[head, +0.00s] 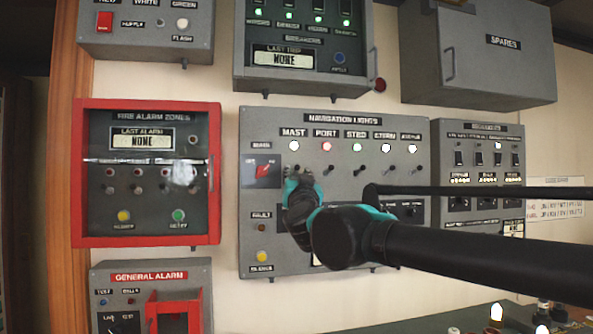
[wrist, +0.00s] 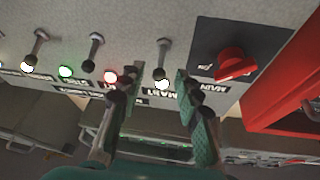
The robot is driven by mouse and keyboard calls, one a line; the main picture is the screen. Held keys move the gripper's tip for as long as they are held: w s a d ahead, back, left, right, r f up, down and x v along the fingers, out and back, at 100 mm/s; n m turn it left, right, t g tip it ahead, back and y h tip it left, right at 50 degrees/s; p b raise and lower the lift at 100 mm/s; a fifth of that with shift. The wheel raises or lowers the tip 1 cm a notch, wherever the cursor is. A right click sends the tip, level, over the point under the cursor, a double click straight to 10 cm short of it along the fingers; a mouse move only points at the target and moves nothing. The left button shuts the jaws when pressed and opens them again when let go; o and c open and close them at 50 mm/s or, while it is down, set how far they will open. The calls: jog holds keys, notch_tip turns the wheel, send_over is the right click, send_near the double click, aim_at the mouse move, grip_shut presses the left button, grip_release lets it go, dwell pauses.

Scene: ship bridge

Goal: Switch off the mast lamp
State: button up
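The navigation lights panel (head: 345,120) is grey, with a row of lamps and toggle switches. The mast lamp (head: 294,146) glows white under the MAST label; in the wrist view it also glows (wrist: 163,84). The mast switch, a small metal toggle (wrist: 162,55), shows in the wrist view; in the head view my gripper mostly hides it. My gripper (head: 300,178) is at the panel just below the mast lamp. In the wrist view its two fingers (wrist: 155,76) are apart, one on each side of the mast switch. I cannot tell whether either finger touches the toggle.
The lit red port lamp (head: 326,146) and its toggle are close to the right of the mast lamp. A red rotary main switch (head: 264,170) is close to the left. The red-framed fire alarm box (head: 146,241) stands left of the panel. Other switch panels surround it.

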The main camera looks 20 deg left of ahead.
aim_at(297, 169)
jog(key=shift+x, duration=2.1)
grip_shut()
